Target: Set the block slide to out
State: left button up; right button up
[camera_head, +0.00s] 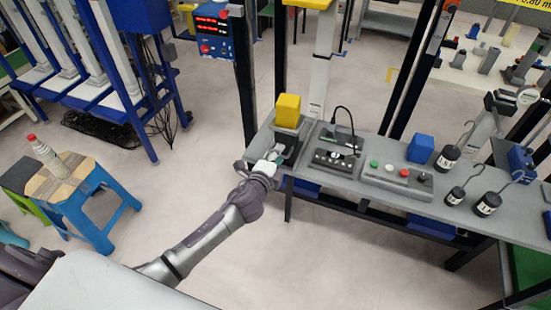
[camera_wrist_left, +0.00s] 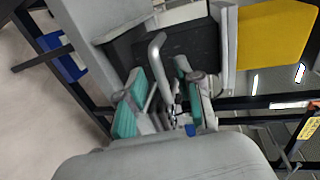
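The block slide (camera_head: 291,143) is a dark slide with pale sides at the left end of the grey workbench. A yellow block (camera_head: 288,110) stands at its back and also shows at the right in the left wrist view (camera_wrist_left: 275,35). A grey bar handle (camera_wrist_left: 156,55) sticks out from the dark slide face. My left gripper (camera_head: 272,160) is at the slide's front. In the left wrist view, its teal-padded fingers (camera_wrist_left: 160,92) are apart, one on each side of the handle, with gaps visible. My right gripper is not in view.
On the workbench (camera_head: 345,177) stand a dark device with a cable (camera_head: 336,155), a button box (camera_head: 398,178), a blue block (camera_head: 420,148) and several black weights (camera_head: 447,157). A blue stool (camera_head: 85,190) with a bottle stands at the left. Open floor (camera_head: 185,190) lies between.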

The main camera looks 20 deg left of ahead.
pick_arm(q)
jog(key=v, duration=1.2)
jog(key=s+a+f+n+g, duration=0.15)
jog(key=s+f, duration=0.25)
jog(key=f, duration=0.6)
jog(key=s+a+f+n+g+y, duration=0.1)
jog(key=s+f+n+g, duration=0.25)
jog(key=f, duration=0.65)
jog(key=s+a+f+n+g, duration=0.2)
jog(key=s+f, duration=0.2)
jog(key=f, duration=0.6)
jog(key=s+f+n+g, duration=0.2)
jog(key=s+f, duration=0.3)
jog(key=s, duration=0.5)
jog(key=s+d+f+n+g, duration=0.1)
jog(key=s+f+n+g, duration=0.2)
jog(key=s+f, duration=0.3)
jog(key=s+f+n+g, duration=0.2)
jog(key=s+f+n, duration=0.2)
jog(key=s, duration=1)
notch_tip(320, 180, down, 2)
jog(key=shift+d+f, duration=0.1)
jog(key=shift+d, duration=0.1)
